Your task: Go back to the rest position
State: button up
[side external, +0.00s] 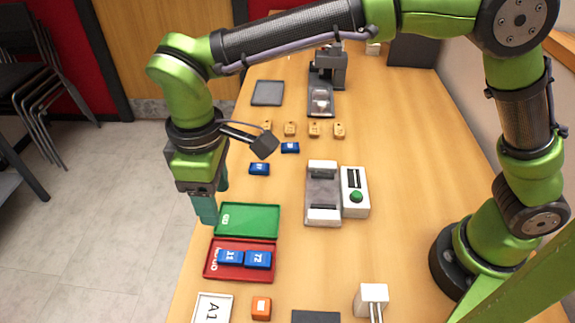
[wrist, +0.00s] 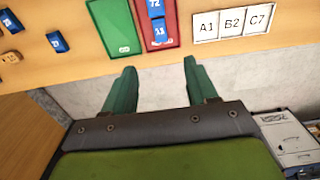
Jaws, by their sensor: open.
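My gripper (side external: 207,205) hangs at the left edge of the table in the side view, beside the green tray (side external: 247,220). In the wrist view my gripper (wrist: 155,80) has its two teal fingers spread apart with nothing between them, over the floor just off the table edge. The green tray (wrist: 112,22) looks empty. The red tray (side external: 213,270) holds two blue blocks, marked 11 (side external: 230,257) and 72 (side external: 258,259); the red tray also shows in the wrist view (wrist: 172,36).
Two blue blocks (side external: 259,169) (side external: 290,147) and several tan blocks (side external: 314,130) lie farther back. A machine with a green button (side external: 355,196) stands mid-table. An orange block (side external: 261,308) and a white card (wrist: 232,22) sit near the front. The right of the table is mostly clear.

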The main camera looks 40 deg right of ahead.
jog(key=s+d+r+m+t, duration=0.2)
jog(key=s+d+m, duration=0.1)
jog(key=d, duration=0.7)
jog(key=s+d+r+m+t+y, duration=0.1)
jog(key=d+m, duration=0.4)
jog(key=d, duration=0.5)
jog(key=s+d+r+m+t+y, duration=0.1)
jog(key=s+d+r+m+t, duration=0.2)
jog(key=d, duration=0.7)
jog(key=shift+s+d+r+m+t, duration=0.35)
jog(key=shift+s+m+t, duration=0.35)
jog(key=shift+s+m, duration=0.45)
jog(key=shift+s+a, duration=0.1)
jog(key=shift+s, duration=0.05)
